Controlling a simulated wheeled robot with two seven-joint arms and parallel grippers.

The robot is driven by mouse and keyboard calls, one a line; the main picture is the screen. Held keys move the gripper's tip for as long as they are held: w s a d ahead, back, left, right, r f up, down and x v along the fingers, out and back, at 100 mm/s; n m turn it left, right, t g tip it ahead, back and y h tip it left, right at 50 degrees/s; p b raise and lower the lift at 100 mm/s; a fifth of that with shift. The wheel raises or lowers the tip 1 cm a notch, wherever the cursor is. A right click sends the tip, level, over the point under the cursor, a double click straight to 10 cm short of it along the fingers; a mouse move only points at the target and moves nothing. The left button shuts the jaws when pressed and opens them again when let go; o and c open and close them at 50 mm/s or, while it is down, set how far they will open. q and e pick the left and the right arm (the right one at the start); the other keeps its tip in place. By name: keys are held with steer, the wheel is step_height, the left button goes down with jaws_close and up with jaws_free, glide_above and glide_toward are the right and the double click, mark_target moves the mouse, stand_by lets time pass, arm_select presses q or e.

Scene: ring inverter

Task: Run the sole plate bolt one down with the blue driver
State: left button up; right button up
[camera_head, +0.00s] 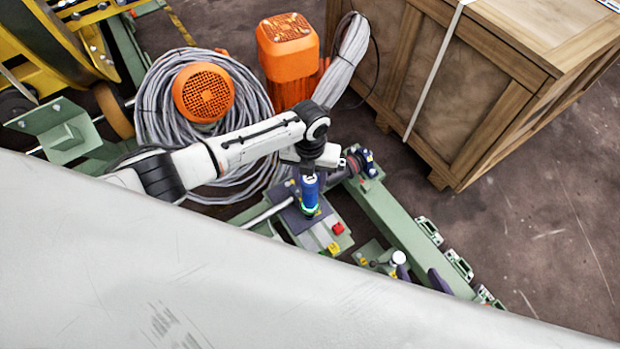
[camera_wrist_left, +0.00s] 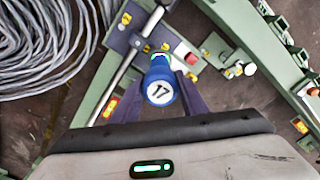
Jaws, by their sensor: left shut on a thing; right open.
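The blue driver (camera_head: 310,192) stands nearly upright over the green machine frame (camera_head: 398,228), its lower end at a dark plate (camera_head: 292,216). In the left wrist view the driver (camera_wrist_left: 160,82) is seen from its end, marked "17". My left gripper (camera_head: 308,178) is shut on the driver; its dark fingers (camera_wrist_left: 158,98) lie on both sides of it in the wrist view. The sole plate bolt one cannot be made out; the driver's tip and whatever lies under it are hidden. My right gripper is not in view.
A large pale surface (camera_head: 150,270) covers the lower left of the head view. Coiled grey cable (camera_head: 165,105) and orange motors (camera_head: 288,60) lie behind my left arm. A wooden crate (camera_head: 480,90) stands back right. A red button (camera_head: 338,228) sits beside the driver.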

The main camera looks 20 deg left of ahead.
arm_select(q)
steer(key=shift+r+p, duration=2.2)
steer(key=shift+r, duration=0.3)
steer(key=shift+w, duration=0.1)
